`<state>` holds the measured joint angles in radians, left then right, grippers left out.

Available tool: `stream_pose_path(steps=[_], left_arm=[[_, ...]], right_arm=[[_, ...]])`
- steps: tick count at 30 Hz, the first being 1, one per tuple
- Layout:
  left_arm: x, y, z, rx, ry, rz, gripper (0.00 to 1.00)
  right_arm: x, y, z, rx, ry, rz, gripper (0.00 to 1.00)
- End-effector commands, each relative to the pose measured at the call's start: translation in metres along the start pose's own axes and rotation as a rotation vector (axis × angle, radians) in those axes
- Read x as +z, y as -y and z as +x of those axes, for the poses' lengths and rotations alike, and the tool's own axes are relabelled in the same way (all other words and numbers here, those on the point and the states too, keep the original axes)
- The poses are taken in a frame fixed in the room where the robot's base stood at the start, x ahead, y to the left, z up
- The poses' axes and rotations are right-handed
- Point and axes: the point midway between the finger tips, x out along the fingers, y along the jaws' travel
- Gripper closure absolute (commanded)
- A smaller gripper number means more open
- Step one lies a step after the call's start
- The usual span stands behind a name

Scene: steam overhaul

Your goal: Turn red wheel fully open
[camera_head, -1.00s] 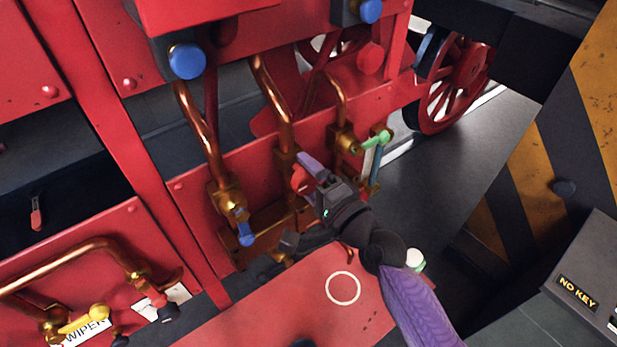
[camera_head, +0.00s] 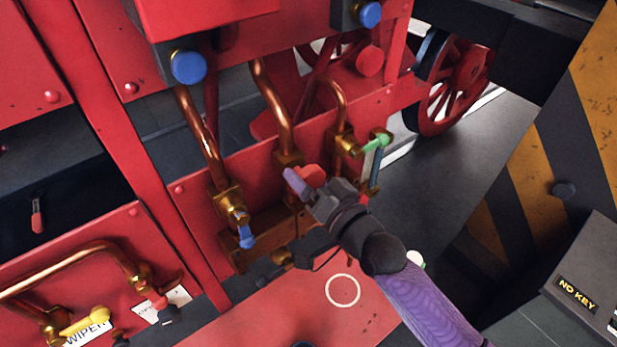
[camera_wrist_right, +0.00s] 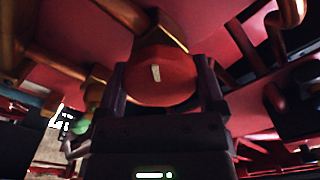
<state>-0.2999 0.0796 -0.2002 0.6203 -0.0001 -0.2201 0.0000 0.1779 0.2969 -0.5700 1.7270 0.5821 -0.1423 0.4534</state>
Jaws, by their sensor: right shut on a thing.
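The red wheel (camera_head: 312,172) sits on the brass fitting of the middle copper pipe, partly covered by my right gripper (camera_head: 304,186). In the right wrist view the red wheel (camera_wrist_right: 160,82) shows as a rounded red knob with a short white mark on its face. The two dark fingers of my right gripper (camera_wrist_right: 162,75) stand on either side of it, shut on it. The purple-tipped finger shows on the wheel's left in the head view. The far finger is mostly hidden there. My left gripper is not in view.
A blue handle (camera_head: 244,236) hangs on the left pipe, and a green handle (camera_head: 377,143) is on the right pipe. Blue knobs (camera_head: 187,63) are above. A red plate with a white ring (camera_head: 343,290) lies below. A "NO KEY" box (camera_head: 578,293) stands at right.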

Motion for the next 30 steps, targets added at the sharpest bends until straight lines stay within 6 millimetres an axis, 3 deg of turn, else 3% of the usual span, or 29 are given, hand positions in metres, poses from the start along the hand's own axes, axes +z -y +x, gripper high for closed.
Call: stream_pose_path(steps=[12,28,29,30], left_arm=[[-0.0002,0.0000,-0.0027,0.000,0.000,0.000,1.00],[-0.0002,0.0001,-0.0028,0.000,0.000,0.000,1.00],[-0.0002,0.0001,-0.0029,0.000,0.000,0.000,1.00],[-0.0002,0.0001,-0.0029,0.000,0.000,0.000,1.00]], right_arm=[[0.0015,-0.0011,-0.0003,0.003,0.005,-0.159,0.71],[0.0016,-0.0013,-0.0004,0.003,0.005,-0.179,0.71],[0.0016,-0.0013,-0.0004,0.003,0.005,-0.179,0.08],[0.0016,-0.0013,-0.0004,0.003,0.005,-0.179,0.00]])
